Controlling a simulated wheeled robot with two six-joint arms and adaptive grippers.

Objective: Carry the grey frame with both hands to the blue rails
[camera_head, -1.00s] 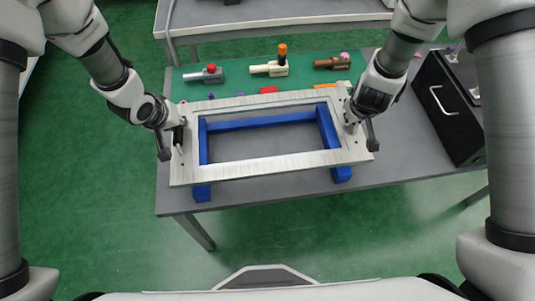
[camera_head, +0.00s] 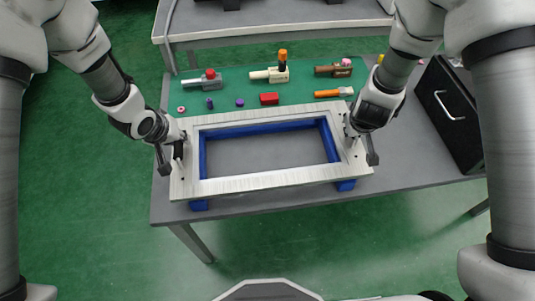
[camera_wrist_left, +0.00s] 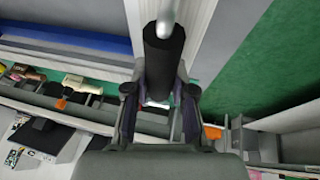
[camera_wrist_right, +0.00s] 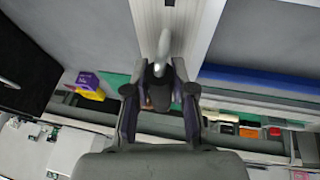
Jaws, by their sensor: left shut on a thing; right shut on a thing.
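The grey frame (camera_head: 270,180) is a flat metal rectangle with an open middle. It is over the blue rails (camera_head: 260,131), which show through its opening and below its front corners. I cannot tell whether frame and rails touch. My left gripper (camera_head: 178,150) is shut on the handle at the frame's left end; the left wrist view shows that handle's black grip (camera_wrist_left: 164,55) at the jaws. My right gripper (camera_head: 352,140) is shut on the right-end handle, whose metal bar (camera_wrist_right: 164,45) shows in the right wrist view. Fingers partly hide both handles.
The grey table (camera_head: 420,165) carries a green mat (camera_head: 225,90) behind the frame, with several tools and small parts, including a red block (camera_head: 269,98). A black box (camera_head: 450,110) with a handle stands at the right. Another table (camera_head: 270,22) is behind.

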